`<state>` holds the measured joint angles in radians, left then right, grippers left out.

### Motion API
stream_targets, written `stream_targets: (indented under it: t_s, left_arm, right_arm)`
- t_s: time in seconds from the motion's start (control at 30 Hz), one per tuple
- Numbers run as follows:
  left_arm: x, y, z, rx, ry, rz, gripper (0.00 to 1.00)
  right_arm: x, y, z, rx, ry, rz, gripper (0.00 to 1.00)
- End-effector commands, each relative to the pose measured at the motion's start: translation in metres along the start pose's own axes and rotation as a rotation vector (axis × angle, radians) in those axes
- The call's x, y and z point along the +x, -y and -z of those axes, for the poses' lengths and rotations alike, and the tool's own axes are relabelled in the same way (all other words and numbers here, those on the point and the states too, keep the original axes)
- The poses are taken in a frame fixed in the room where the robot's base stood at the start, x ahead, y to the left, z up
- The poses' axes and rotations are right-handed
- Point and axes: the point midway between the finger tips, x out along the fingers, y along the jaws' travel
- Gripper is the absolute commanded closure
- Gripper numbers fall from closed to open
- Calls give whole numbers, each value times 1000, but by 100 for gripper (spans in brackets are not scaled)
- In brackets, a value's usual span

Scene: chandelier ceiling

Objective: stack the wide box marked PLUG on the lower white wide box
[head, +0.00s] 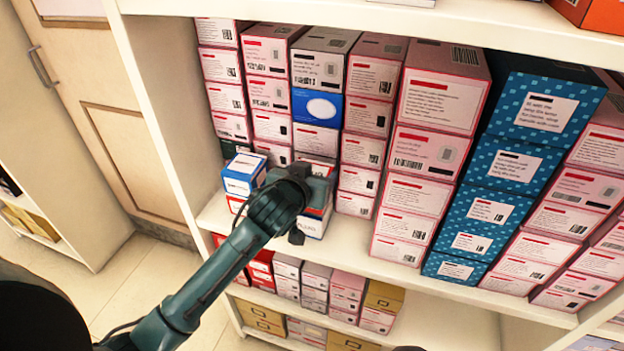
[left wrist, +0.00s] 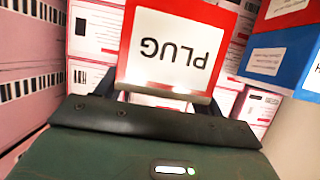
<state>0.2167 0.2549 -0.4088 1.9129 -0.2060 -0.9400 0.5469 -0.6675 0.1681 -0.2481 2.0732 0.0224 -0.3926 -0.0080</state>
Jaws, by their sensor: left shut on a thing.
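The box marked PLUG (left wrist: 172,48), white with a red border, is between the fingers of my left gripper (left wrist: 165,92) in the left wrist view, its lettering upside down. In the head view my left gripper (head: 312,192) is at the front of the middle shelf and hides most of what it holds. Just below it, a white box front with red and blue edges (head: 314,226) shows partly on the shelf. I cannot tell for sure whether this is the lower white wide box, or whether the held box touches it. My right gripper is not in view.
A blue and white box (head: 241,172) stands close left of the gripper, on a red and white one. Tall stacks of pink-white boxes (head: 432,145) and blue dotted boxes (head: 513,165) fill the shelf to the right. The shelf board (head: 345,240) has a bare front strip.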

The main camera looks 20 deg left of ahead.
Motion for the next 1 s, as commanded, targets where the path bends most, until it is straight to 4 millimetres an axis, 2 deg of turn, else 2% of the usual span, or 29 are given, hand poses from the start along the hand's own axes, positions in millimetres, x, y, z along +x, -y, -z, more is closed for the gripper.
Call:
stream_targets:
  t_s: [0.07, 0.53, 0.57, 0.8, 1.0]
  left_arm:
    - [4, 0, -12, 3, 1, 1, 61]
    - [12, -1, -19, 1, -2, -1, 61]
    - [11, 0, -18, 1, -2, -1, 30]
    - [11, 0, -18, 1, -1, -1, 10]
    - [11, 0, -18, 1, -1, -1, 10]
  right_arm:
    - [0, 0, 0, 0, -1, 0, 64]
    - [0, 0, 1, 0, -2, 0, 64]
    - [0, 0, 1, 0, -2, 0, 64]
    - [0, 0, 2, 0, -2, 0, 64]
    - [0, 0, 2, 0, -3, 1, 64]
